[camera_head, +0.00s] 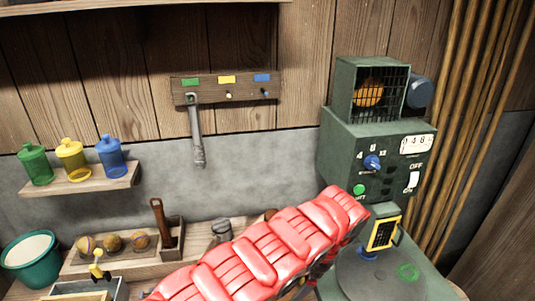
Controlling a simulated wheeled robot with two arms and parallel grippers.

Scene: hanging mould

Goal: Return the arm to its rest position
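A grey metal mould-like tool (197,135) hangs from the peg under the green label on the wall rack (226,88). The pegs under the yellow and blue labels are bare. A large red segmented form, which looks like my own arm cover, crosses the bottom middle up to the right, in front of the bench and the green machine (338,152). I cannot tell for sure which arm it belongs to. Dark parts show under its right end, but no gripper fingers can be made out. Neither gripper is visible.
Green, yellow and blue bottles (72,160) stand on a small wall shelf (100,191). A bench at lower left holds a tray with round balls (113,242), a wooden-handled tool (161,223) and a teal bucket (31,260). Tall poles (468,120) stand at right.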

